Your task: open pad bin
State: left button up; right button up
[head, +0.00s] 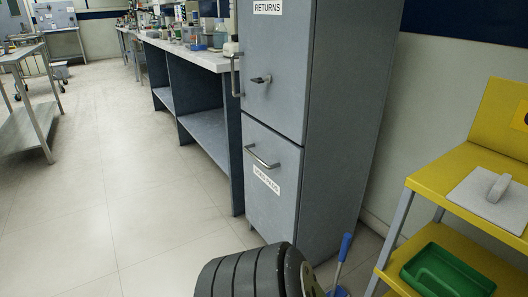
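The pad bin (268,211) is the lower grey front of the tall cabinet. It has a bar handle (262,158) near its top edge and a white label below the handle. The label's small tilted text is hard to read but seems to end in "PADS". The front sits flush with the cabinet, so the bin looks closed. Neither of my grippers can be made out in this view.
Above the bin is a grey door (274,60) labelled "RETURNS", with a latch (261,79). A yellow shelf unit (440,185) with a green tray (447,273) stands right. A blue-handled tool (345,246) is between. A workbench (196,56) runs behind left.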

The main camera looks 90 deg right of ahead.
aim_at(273, 163)
jog(key=z, duration=2.75)
